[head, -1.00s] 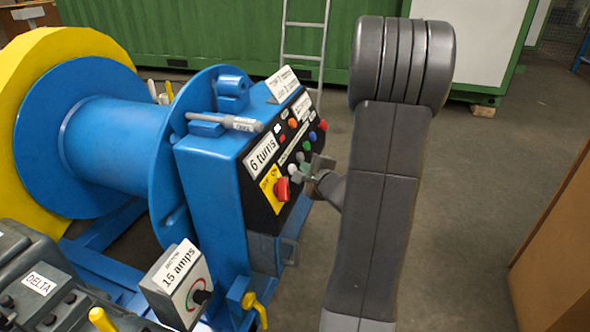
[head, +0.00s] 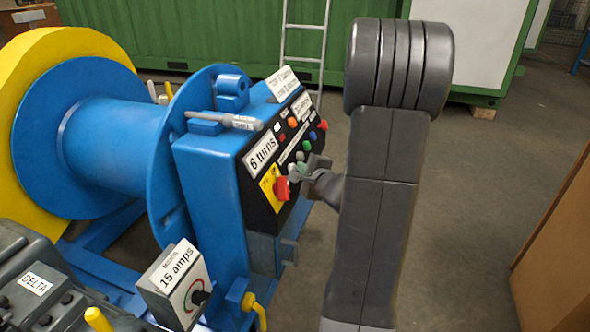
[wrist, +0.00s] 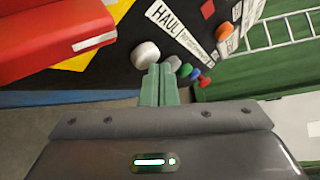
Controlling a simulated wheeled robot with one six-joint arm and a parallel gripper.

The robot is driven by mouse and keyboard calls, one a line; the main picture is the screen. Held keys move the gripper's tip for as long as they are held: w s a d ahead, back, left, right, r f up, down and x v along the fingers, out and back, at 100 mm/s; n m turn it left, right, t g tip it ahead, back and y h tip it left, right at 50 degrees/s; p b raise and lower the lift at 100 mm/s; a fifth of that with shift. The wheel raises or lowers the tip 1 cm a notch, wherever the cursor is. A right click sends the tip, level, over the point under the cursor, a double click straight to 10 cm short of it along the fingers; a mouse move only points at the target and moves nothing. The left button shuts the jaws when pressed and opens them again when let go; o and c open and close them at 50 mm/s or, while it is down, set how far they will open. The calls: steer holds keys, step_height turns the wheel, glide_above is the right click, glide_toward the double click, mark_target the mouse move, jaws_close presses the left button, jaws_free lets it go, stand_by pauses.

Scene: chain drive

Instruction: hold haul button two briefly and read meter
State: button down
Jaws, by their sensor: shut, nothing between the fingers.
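A blue winch console has a black sloping panel (head: 255,204) with a row of coloured buttons. In the wrist view a HAUL label (wrist: 178,30) runs above the row. A white button (wrist: 146,54) is nearest, followed by a grey button (wrist: 173,62) and several coloured ones. My gripper (wrist: 160,68) is shut and empty. Its green fingertips appear between the white and grey buttons; I cannot tell whether they touch one. In the head view my gripper (head: 302,171) is at the panel's lower right. A boxed dial meter (head: 196,294) carries a "15 amps" label (head: 177,268).
A red switch (head: 281,187) on a yellow plate sits beside the buttons. A "6 turns" label (head: 262,153) is above it. A blue drum (head: 112,150) stands left, a yellow-handled valve (head: 256,309) below. Bare floor (head: 475,200) lies right, before a brown box (head: 560,240).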

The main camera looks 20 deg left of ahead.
steer(key=shift+a+f+b, duration=0.2)
steer(key=shift+a+b, duration=0.15)
steer(key=shift+b, duration=0.1)
stand_by(0.3)
stand_by(3.3)
steer(key=shift+d+r, duration=0.45)
steer(key=shift+d, duration=0.35)
steer(key=shift+s+d+r+p, duration=0.1)
steer(key=shift+d+r+p, duration=0.3)
steer(key=shift+d, duration=0.35)
steer(key=shift+w+d+r+p, duration=0.1)
steer(key=shift+d+r+p, duration=0.2)
steer(key=shift+d, duration=0.45)
steer(key=shift+s+d+r+p, duration=0.1)
steer(key=shift+d+r+p, duration=0.3)
steer(key=shift+d, duration=0.35)
